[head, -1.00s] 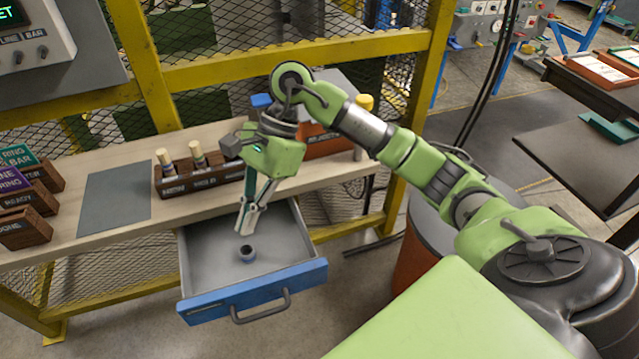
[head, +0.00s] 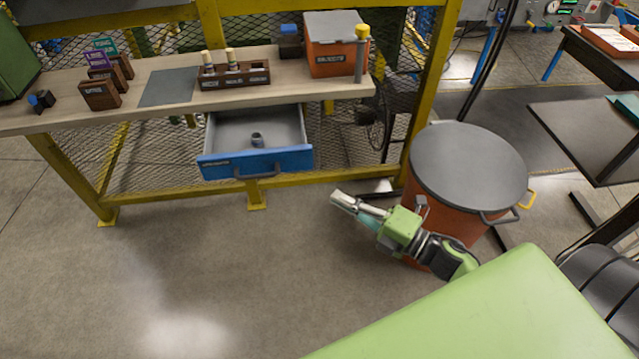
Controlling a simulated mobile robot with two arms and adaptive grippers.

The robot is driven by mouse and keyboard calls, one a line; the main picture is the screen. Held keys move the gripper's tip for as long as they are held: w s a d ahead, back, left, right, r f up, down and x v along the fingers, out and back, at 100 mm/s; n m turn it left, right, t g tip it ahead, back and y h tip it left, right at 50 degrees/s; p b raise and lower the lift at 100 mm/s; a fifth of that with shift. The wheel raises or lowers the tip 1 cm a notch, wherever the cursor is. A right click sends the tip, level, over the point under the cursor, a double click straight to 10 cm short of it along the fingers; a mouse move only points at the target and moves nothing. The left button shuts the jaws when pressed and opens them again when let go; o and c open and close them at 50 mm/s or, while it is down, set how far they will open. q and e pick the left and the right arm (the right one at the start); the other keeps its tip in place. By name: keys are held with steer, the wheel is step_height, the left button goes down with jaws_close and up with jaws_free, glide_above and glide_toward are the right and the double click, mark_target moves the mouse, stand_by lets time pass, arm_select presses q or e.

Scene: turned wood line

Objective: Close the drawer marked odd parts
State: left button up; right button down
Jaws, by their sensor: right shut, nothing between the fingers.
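The drawer (head: 256,162) with a blue front and a dark grey bar handle (head: 257,174) hangs under the bench and stands open. Its front label is too small to read. A small dark ring-shaped part (head: 257,140) lies on the drawer's grey floor. My right gripper (head: 338,197) is shut and empty, to the right of and nearer than the drawer, apart from it, with its fingers pointing left. My left gripper is out of view.
An orange drum (head: 467,168) with a grey lid stands right of the drawer. The bench (head: 188,65) carries a wooden rack (head: 234,77), a grey mat (head: 166,87) and an orange box (head: 335,46). The floor before the drawer is clear.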

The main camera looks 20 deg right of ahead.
steer(key=b, duration=0.2)
glide_toward(296, 162)
steer(key=shift+m+h, duration=0.3)
steer(key=w+a, duration=0.3)
steer(key=shift+w+a, duration=0.4)
steer(key=shift+w+d, duration=0.2)
steer(key=shift+w, duration=0.35)
steer(key=shift+w+r, duration=0.1)
steer(key=shift+w, duration=0.05)
